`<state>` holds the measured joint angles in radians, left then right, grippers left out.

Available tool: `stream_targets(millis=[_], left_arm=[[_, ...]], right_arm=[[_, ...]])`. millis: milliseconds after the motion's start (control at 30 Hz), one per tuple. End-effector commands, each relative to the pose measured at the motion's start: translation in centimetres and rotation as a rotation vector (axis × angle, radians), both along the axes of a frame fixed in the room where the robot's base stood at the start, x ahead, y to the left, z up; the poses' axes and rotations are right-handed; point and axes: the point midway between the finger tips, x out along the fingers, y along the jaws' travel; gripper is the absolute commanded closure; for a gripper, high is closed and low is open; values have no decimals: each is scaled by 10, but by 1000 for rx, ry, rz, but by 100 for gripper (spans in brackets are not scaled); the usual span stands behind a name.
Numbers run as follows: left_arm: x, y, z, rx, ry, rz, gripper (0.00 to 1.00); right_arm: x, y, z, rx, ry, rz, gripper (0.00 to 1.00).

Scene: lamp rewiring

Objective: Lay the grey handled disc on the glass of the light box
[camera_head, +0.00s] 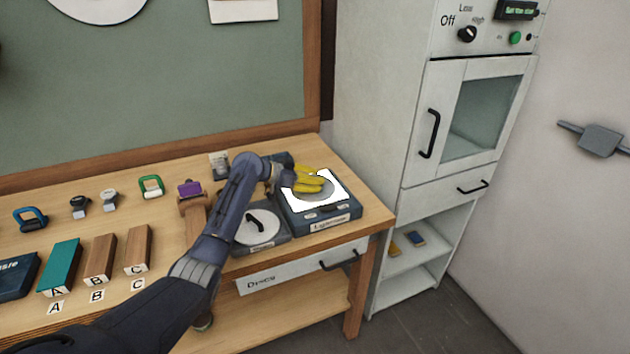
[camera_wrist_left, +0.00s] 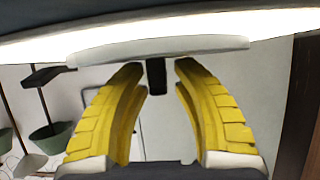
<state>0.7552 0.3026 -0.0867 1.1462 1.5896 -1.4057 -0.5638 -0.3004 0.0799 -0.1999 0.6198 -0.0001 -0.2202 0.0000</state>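The grey handled disc (camera_head: 316,195) lies on the lit white glass of the light box (camera_head: 320,214), at the back right of the bench. My left gripper (camera_head: 307,182) is right over it, with its yellow fingers pointing at the disc. In the left wrist view, the disc (camera_wrist_left: 160,50) shows edge-on against the bright glass. Its black handle (camera_wrist_left: 156,76) stands between the fingertips, with a narrow gap on each side. The fingers are open around the handle and do not appear to grip it. My right gripper is out of view.
A second pale disc with a black handle (camera_head: 258,228) sits on a unit left of the light box. Coloured blocks (camera_head: 100,258) and small handled items (camera_head: 151,187) are farther left. A tall grey cabinet (camera_head: 375,120) stands to the right.

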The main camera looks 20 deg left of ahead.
Motion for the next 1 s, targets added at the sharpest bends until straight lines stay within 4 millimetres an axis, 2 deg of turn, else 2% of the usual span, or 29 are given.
stream_targets(millis=[333, 800, 1000], left_arm=[[-4, 6, 3, 2, -1, 1, 73], [-47, 59, 36, 5, -1, 1, 73], [-61, 75, 47, 2, -1, 0, 73]], right_arm=[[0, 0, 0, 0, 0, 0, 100], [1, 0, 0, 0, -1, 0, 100], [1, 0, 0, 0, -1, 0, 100]])
